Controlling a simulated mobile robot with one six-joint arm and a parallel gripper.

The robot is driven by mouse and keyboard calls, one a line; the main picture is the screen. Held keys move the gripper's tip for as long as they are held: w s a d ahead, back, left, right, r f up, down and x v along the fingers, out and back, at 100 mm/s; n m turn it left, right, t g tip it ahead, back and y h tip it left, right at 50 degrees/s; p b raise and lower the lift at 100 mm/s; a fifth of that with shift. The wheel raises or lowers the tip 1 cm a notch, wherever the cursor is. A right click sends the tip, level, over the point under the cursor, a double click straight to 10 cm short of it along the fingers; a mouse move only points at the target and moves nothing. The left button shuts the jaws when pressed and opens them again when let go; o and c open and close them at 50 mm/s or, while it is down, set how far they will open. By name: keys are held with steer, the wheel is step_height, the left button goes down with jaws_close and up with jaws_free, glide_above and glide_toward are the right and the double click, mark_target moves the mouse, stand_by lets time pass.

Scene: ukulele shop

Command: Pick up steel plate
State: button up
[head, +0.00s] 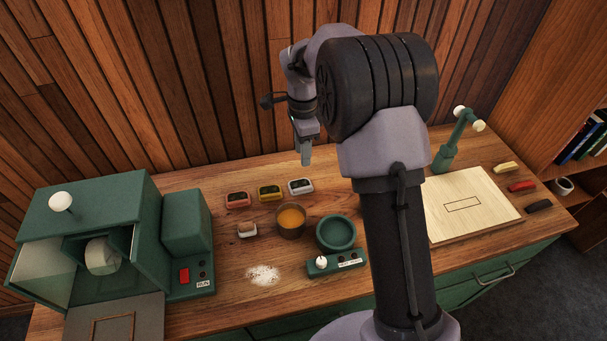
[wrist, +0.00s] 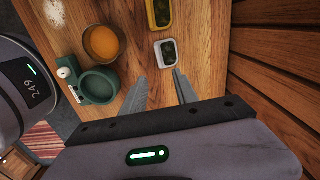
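I cannot surely make out a steel plate. A flat grey panel (head: 140,318) with a rectangular outline lies before the green machine at the lower left in the head view, cut off by the frame edge; its material is unclear. My gripper (head: 306,158) hangs pointing down above the back of the bench, far to the right of that panel. In the wrist view its two fingers (wrist: 160,76) stand apart with nothing between them. A small white-rimmed tin (wrist: 166,53) shows just beyond the fingertips, with a yellow one (wrist: 160,12) past it.
The green machine (head: 90,215) fills the bench's left end. Red (head: 237,201), yellow and white tins, an orange-filled pot (head: 291,220), a green ring-shaped dish (head: 336,233) and white powder (head: 263,274) occupy the middle.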

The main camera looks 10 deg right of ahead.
mark_target(302, 188)
step_height(302, 188, down, 14)
steer(key=b, duration=0.3)
steer(key=shift+s+a+b, duration=0.15)
steer(key=shift+b, duration=0.25)
steer(key=shift+r, duration=0.1)
steer(key=shift+c, duration=0.3)
jaws_close()
stand_by(0.4)
